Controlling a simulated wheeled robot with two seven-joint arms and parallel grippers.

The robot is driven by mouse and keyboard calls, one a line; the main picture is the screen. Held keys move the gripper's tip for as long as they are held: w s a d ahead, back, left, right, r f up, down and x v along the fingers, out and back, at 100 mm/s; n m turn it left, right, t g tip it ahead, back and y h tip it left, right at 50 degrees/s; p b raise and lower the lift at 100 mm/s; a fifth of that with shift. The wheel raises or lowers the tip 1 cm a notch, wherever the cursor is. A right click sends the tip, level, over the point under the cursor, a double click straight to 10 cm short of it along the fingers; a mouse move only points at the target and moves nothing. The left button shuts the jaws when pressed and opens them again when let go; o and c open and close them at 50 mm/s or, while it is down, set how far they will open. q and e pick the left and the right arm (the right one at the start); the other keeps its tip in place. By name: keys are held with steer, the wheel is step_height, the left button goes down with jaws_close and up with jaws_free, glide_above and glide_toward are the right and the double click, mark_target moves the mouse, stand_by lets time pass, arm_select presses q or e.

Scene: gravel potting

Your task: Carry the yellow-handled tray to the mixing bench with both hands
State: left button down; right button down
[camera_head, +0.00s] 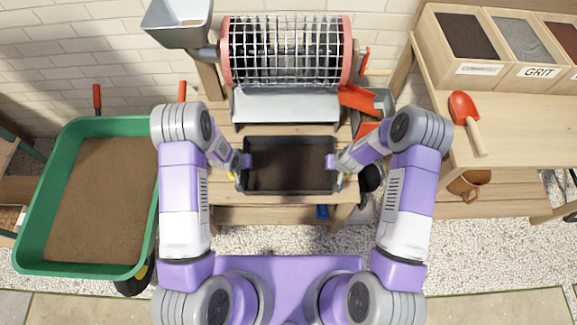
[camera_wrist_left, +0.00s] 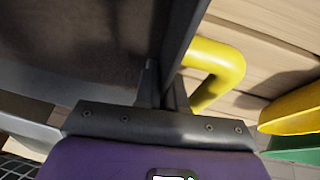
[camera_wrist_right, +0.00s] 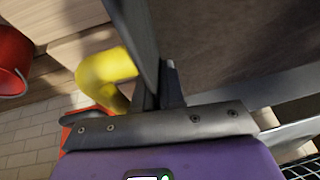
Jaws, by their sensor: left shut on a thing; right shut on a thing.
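The dark rectangular tray (camera_head: 290,191) is in the middle of the head view, in front of the drum sieve and over the wooden bench (camera_head: 222,188). It holds a layer of brown soil and looks level. I cannot tell whether it rests on the bench or hangs just above. My left gripper (camera_head: 243,162) is shut on its left end wall, with a yellow handle (camera_wrist_left: 222,68) beside the fingers. My right gripper (camera_head: 334,162) is shut on its right end wall, next to the other yellow handle (camera_wrist_right: 105,72). The fingers partly hide both handles in the head view.
The wire drum sieve (camera_head: 285,50) with its grey chute (camera_head: 285,105) stands behind the tray. A green soil cart (camera_head: 30,225) is at left. A shelf at right holds grit bins (camera_head: 520,85) and a red trowel (camera_head: 464,108). A red scoop (camera_head: 358,98) lies near my right arm.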

arm_select(q)
steer(key=shift+r, duration=0.2)
arm_select(e)
steer(key=shift+r, duration=0.2)
